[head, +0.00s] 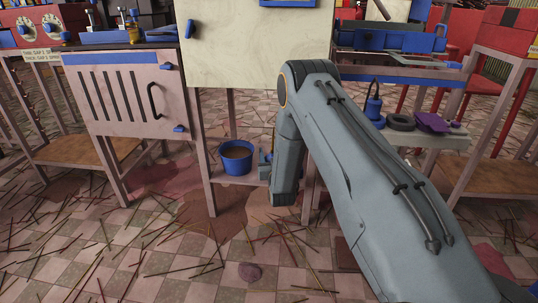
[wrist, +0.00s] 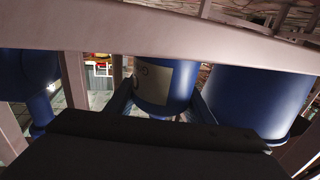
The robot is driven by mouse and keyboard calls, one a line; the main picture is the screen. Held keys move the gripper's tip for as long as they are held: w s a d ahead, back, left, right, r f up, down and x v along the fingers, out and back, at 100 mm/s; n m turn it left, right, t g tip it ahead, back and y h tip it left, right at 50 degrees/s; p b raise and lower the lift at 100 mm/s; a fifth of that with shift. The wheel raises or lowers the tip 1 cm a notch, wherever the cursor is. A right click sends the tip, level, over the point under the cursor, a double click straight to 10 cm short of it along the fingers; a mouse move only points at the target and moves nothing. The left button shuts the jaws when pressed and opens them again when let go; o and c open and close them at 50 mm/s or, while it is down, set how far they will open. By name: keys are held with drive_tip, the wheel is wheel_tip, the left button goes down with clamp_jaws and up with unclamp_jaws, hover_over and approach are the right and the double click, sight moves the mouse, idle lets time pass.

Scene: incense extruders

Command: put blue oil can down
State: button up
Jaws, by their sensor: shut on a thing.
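The blue oil can (wrist: 163,92), with a pale label on its side, is between the two fingers of my gripper (wrist: 160,105) in the wrist view. My gripper is shut on it. The wrist picture seems upside down, and the can's end meets or nearly meets the pale shelf edge (wrist: 150,32) there; I cannot tell whether it touches. In the head view my arm hides most of the gripper and can. Only a small bluish patch (head: 264,161) shows beside the arm, above the low shelf (head: 248,181).
A blue bucket (head: 237,158) with brown contents stands on the low shelf; a large blue vessel (wrist: 258,95) is close beside the can. Another dark blue object (wrist: 28,78) is on the other side. Table legs (head: 206,170) bound the space. Thin sticks litter the floor.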

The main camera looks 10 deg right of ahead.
drive_tip(key=shift+f, duration=0.15)
drive_tip(key=o, duration=1.3)
drive_tip(key=shift+s+r, duration=0.15)
drive_tip(key=shift+r, duration=0.05)
drive_tip(key=s+p, duration=0.1)
drive_tip(key=s, duration=0.3)
drive_tip(key=s+p, duration=0.2)
drive_tip(key=s, duration=0.2)
drive_tip(key=s+p, duration=0.2)
drive_tip(key=s, duration=0.1)
drive_tip(key=shift+s+a, duration=0.35)
drive_tip(key=shift+s, duration=0.05)
